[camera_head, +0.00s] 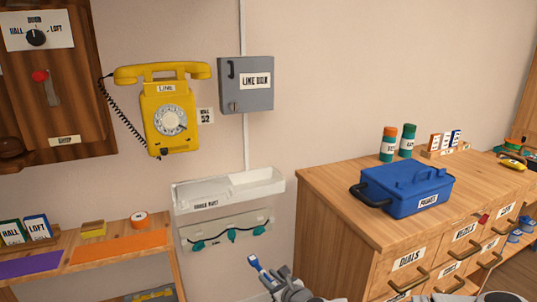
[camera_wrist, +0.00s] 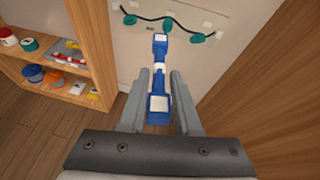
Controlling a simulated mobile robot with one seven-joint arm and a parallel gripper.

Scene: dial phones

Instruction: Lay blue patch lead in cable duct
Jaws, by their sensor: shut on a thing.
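The blue patch lead (camera_head: 254,263) is short, with blue ends and a white middle. It sticks up and to the left from my gripper (camera_head: 284,280) at the bottom of the head view. In the wrist view the lead (camera_wrist: 159,78) lies between the two fingers of my gripper (camera_wrist: 160,88), which is shut on it. The cable duct (camera_head: 230,192) is a white open trough on the wall, labelled, above and to the left of my gripper. The lead is apart from the duct. The inside of the duct looks empty from here.
Below the duct a pale panel (camera_head: 225,222) carries a black cord on teal hooks. A wooden drawer cabinet (camera_head: 345,225) stands to the right, with a blue toolbox (camera_head: 405,185) on top. A wooden shelf (camera_head: 120,245) stands at left.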

